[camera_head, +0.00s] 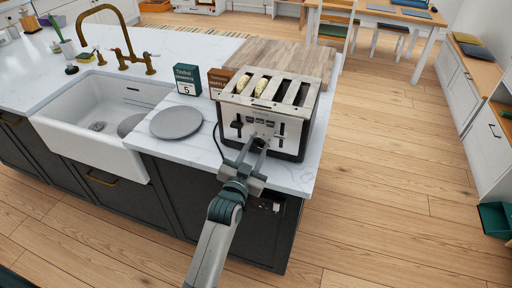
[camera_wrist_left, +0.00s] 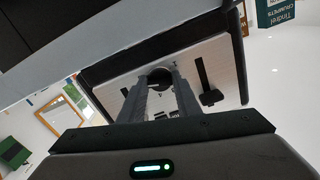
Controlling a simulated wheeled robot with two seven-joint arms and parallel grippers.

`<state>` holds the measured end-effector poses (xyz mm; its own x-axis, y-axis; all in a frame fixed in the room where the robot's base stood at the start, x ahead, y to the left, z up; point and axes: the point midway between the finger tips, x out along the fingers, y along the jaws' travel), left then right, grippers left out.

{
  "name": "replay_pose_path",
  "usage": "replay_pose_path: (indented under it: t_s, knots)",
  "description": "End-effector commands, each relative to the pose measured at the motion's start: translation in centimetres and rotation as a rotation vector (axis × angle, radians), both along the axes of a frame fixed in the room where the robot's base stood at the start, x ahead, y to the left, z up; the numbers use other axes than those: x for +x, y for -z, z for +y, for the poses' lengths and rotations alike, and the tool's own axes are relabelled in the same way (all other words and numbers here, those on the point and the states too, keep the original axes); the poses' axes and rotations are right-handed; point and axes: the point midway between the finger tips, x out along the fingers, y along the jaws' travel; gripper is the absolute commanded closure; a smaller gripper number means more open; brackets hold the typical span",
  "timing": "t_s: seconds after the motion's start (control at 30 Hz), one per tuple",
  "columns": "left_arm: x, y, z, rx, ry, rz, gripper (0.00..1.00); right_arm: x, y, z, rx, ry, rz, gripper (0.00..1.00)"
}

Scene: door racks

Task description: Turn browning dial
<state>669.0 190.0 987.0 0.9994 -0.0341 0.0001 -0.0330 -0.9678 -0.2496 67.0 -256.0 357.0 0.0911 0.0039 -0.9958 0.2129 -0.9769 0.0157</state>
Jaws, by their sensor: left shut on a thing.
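The toaster (camera_head: 267,108) is silver and black with several slots and stands on the white counter near its front right corner. Bread-like pieces (camera_head: 252,86) sit in its left slots; the right slots look empty. My left gripper (camera_head: 254,147) reaches the lower middle of the toaster's front. In the left wrist view, the fingers (camera_wrist_left: 161,82) are shut on the round black browning dial (camera_wrist_left: 160,75), which they partly hide. A dark lever (camera_wrist_left: 211,96) shows beside it. The dial's setting cannot be read. My right gripper is in neither view.
A grey plate (camera_head: 177,122) lies left of the toaster. A green box (camera_head: 187,80) and a brown box (camera_head: 218,81) stand behind it, near a wooden board (camera_head: 283,59). A white sink (camera_head: 100,113) is further left. Open wooden floor (camera_head: 385,190) lies to the right.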

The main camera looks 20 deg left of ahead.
Motion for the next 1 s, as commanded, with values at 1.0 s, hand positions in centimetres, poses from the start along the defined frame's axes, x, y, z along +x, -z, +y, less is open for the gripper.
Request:
replay_pose_path:
  t_s: [1.0]
  knots:
    - [0.0,0.0,-0.1,-0.64,0.0,0.023,0.92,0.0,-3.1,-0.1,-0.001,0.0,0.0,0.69]
